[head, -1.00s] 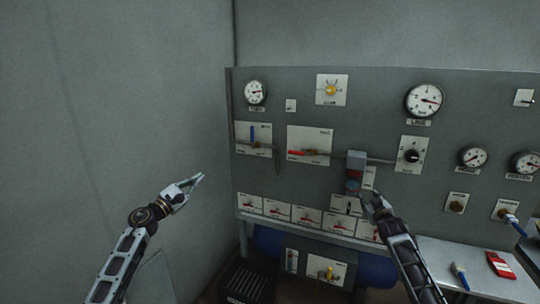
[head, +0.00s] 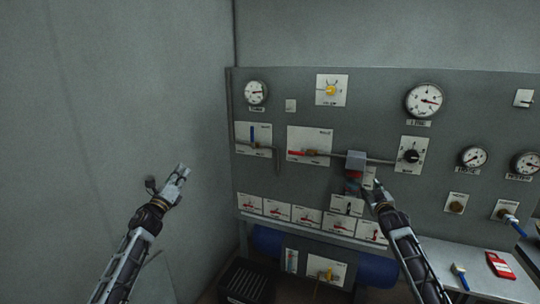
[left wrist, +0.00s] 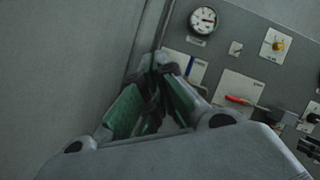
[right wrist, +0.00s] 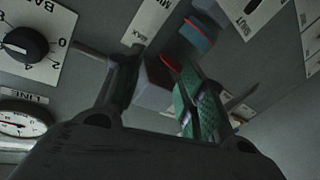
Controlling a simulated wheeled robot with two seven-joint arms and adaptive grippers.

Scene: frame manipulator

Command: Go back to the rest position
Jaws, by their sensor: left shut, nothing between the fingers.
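My left gripper (head: 183,170) is raised in front of the bare wall, left of the panel (head: 300,90). Its fingertips (left wrist: 157,58) are together in the left wrist view, with nothing between them. My right gripper (head: 374,182) is in front of the panel, beside the grey box with red and blue parts (head: 355,161). In the right wrist view its fingers (right wrist: 150,60) are apart, with this box (right wrist: 155,90) behind the gap. I see no contact with the box, but the depth between them is hard to judge.
The panel carries gauges (head: 424,100), a black knob (head: 411,156), a blue lever (head: 253,136) and a red lever (head: 297,153). A shelf at the lower right holds a brush (head: 460,275) and a red device (head: 499,264). Open space lies around the left arm.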

